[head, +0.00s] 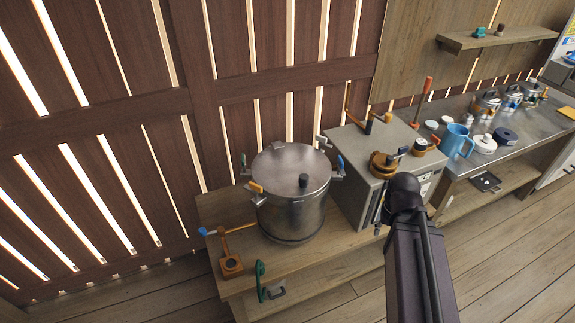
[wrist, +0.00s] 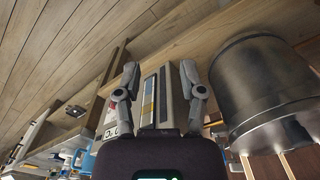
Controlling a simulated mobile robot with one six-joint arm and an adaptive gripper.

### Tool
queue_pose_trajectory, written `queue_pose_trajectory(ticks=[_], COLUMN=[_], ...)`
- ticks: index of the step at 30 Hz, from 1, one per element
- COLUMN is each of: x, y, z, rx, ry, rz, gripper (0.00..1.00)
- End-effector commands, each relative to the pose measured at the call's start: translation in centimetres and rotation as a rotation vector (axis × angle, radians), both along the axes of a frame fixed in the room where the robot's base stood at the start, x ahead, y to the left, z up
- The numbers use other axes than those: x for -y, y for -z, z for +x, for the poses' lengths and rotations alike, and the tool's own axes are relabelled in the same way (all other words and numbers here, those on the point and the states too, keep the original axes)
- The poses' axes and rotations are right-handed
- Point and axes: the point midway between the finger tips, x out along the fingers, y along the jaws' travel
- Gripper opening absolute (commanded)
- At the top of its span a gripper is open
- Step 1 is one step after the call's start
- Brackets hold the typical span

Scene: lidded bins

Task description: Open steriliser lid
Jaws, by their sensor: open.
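The steriliser (head: 290,215) is a large steel pot on the wooden bench in the head view. Its flat lid (head: 275,165) is on and shut, with a dark knob on top and clamps with coloured handles around the rim. The pot's side also shows in the wrist view (wrist: 262,85), at the right and apart from my gripper. My gripper (wrist: 158,72) is open and empty, its two grey fingers spread in front of the grey box. In the head view my arm's dark end hides most of the gripper, to the right of the pot.
A grey box (head: 352,150) with a panel stands close right of the pot, with brown rings and levers on top. An orange lever stand (head: 230,262) and a green handle (head: 260,280) are at the bench's front left. A steel counter at right holds a blue jug (head: 457,141) and several pots.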

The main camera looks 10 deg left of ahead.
Motion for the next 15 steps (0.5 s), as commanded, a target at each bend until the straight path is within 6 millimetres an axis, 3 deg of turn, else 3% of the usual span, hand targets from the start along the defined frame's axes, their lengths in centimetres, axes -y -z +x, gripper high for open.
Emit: queue_pose_trajectory(ticks=[1, 3, 11, 15], x=[0.0, -0.1, -2.5, -5.6], y=[0.0, -0.1, -2.1, -4.1], z=[0.0, 0.2, 3.3, 6.4], rx=[0.000, 0.000, 0.000, 0.000], ry=[-0.001, -0.006, -0.108, -0.227], rz=[0.000, 0.000, 0.000, 0.000], gripper=[0.69, 0.84, 0.84, 0.84])
